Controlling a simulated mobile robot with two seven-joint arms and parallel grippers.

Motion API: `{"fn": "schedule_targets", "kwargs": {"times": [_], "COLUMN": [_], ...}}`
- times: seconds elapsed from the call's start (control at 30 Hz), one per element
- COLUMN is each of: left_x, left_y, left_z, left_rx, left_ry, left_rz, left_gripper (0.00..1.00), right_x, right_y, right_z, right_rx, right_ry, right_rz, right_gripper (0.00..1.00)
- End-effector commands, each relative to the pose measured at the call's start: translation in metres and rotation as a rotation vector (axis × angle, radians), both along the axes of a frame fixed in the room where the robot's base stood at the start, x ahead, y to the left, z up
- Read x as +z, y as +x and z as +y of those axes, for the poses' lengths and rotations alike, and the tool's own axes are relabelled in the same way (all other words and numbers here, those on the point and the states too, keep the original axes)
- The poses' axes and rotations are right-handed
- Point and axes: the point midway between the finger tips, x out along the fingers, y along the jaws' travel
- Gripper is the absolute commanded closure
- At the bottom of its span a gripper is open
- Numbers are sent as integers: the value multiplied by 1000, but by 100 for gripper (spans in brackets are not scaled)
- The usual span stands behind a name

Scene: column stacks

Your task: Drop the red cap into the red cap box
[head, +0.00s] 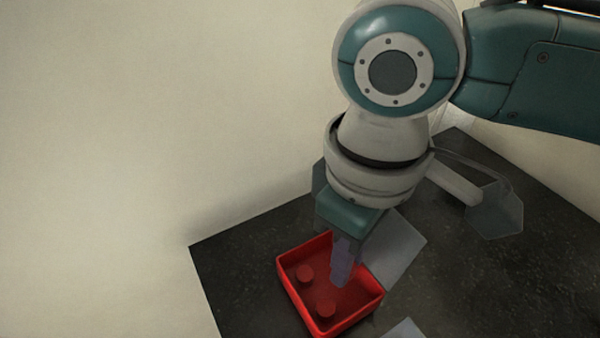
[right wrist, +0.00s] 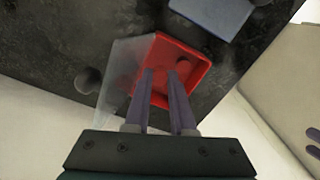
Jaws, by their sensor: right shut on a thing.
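The red cap box (head: 287,284) is an open red tray on the dark table. Two round red caps lie in it, one near its left side (head: 305,273) and one near its front (head: 326,308). My right gripper (head: 341,280) points down over the right part of the box. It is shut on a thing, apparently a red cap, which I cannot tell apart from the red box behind. In the right wrist view, the fingertips (right wrist: 161,72) are over the box (right wrist: 160,48). Two purple tips (right wrist: 314,143) at the right edge look like my left gripper, mostly cut off.
A pale translucent grey panel (head: 402,250) stands close to the right side of the box. A blue-grey flat thing (right wrist: 215,14) lies near the box; it also shows at the bottom of the head view (head: 403,330). The dark table (head: 480,290) is clear at the right.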

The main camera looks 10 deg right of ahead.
Motion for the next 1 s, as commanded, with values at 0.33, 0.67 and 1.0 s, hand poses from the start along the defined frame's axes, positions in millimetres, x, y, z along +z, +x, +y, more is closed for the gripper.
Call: {"fn": "schedule_targets", "kwargs": {"times": [0.33,0.67,1.0], "left_x": [-4,-3,-3], "left_y": [0,0,1], "left_z": [-1,-3,-3], "left_rx": [2,7,6], "left_ry": [-3,-11,-11], "left_rz": [-1,-1,-1], "left_gripper": [41,41,41], "right_x": [-2,-3,-3], "right_y": [0,1,2], "right_z": [0,-1,-3], "right_rx": [0,-1,-4], "right_ry": [0,-2,-8], "right_rz": [0,-2,-4], "right_gripper": [74,42,42]}}
